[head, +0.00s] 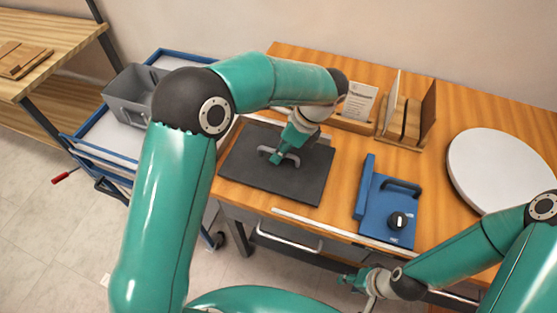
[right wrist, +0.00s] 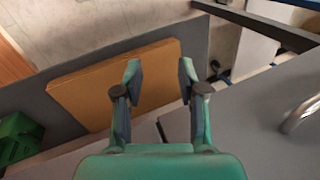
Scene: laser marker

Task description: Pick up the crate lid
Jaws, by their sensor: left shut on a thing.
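The crate lid (head: 300,185) is a dark grey flat plate with a light grey handle, over the left part of the wooden table in the head view. My left gripper (head: 278,158) is shut on the lid's handle from above. I cannot tell whether the lid touches the table. My right gripper (head: 347,279) is low in front of the table, apart from the lid. In the right wrist view my right gripper (right wrist: 159,66) is open, with nothing between its fingers. The grey crate (head: 128,105) stands on the cart at the left, partly hidden by my left arm.
A blue device (head: 376,212) with a black handle and knob sits right of the lid. A round white disc (head: 490,165), a wooden rack (head: 400,143) and a card stand (head: 352,123) are also on the wooden table (head: 335,195). The blue-framed cart (head: 95,150) stands left.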

